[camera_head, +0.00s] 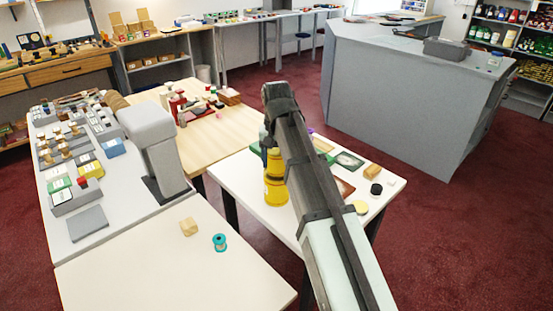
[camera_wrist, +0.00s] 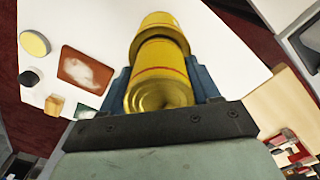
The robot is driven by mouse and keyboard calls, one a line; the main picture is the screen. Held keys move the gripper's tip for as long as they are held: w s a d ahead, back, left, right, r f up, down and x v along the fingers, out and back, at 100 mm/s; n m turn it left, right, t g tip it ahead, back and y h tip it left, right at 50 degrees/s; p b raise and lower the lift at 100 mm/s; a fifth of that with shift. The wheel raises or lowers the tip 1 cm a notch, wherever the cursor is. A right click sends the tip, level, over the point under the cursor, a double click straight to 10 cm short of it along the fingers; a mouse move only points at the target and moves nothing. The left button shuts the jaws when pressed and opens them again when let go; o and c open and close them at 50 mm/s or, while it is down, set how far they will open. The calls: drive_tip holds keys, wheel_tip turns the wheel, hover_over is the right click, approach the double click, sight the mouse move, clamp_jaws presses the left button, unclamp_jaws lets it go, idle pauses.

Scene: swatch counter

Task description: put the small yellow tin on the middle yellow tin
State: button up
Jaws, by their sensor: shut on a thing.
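My gripper (camera_wrist: 160,78) is shut on a yellow tin (camera_wrist: 157,88) with a thin red line round it; its blue fingers lie on both sides. Its round end faces the wrist camera. Beyond it in line is another, wider-looking yellow tin (camera_wrist: 160,22), partly hidden by the held one. I cannot tell whether the held tin touches the one below.
On the white table (camera_head: 235,180) are a flat yellow disc (camera_head: 361,207), a black round piece (camera_head: 376,189), a small tan block (camera_head: 372,171) and framed cards. A nearer counter holds a wooden block (camera_head: 188,227) and a teal spool (camera_head: 220,242). A grey stand (camera_head: 160,155) rises left.

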drive_tip(key=shift+f, duration=0.15)
drive_tip(key=o, duration=1.3)
drive_tip(key=shift+c, duration=0.2)
drive_tip(key=shift+r, duration=3.9)
